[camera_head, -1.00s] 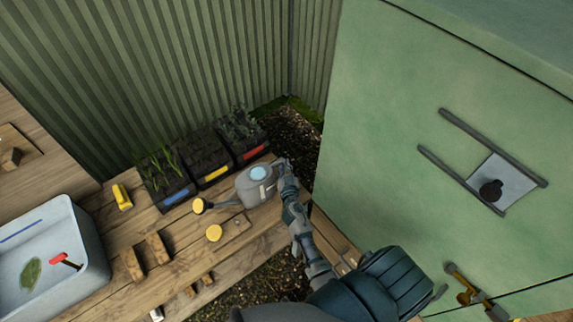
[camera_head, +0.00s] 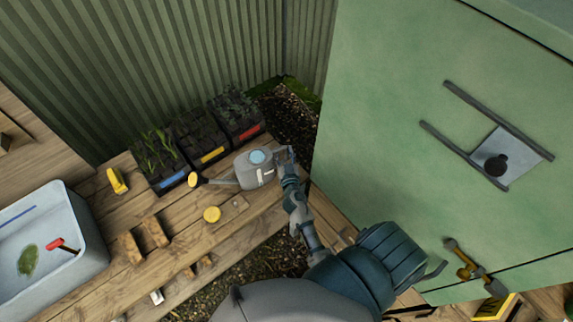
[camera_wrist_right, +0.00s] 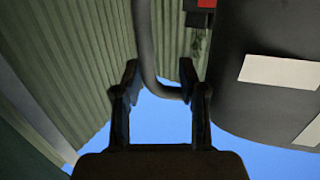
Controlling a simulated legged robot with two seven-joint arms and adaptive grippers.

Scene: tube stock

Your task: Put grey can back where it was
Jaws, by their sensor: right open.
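The grey can (camera_head: 254,172) is a watering can with a yellow rose on its spout, standing on the wooden bench in the head view. Its spout points left. My right gripper (camera_head: 284,158) is at its right side, by the handle. In the right wrist view my right gripper (camera_wrist_right: 162,85) is open, with the curved handle bar (camera_wrist_right: 147,45) between its two fingers. The can's dark body with white labels (camera_wrist_right: 270,80) fills the right of that view. My left gripper is not in view.
Planter trays with blue, yellow and red labels (camera_head: 212,155) stand behind the can. A yellow disc (camera_head: 212,214) and wooden blocks (camera_head: 133,247) lie in front. A pale tub (camera_head: 85,262) is at the left. A green cabinet (camera_head: 400,90) stands close on the right.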

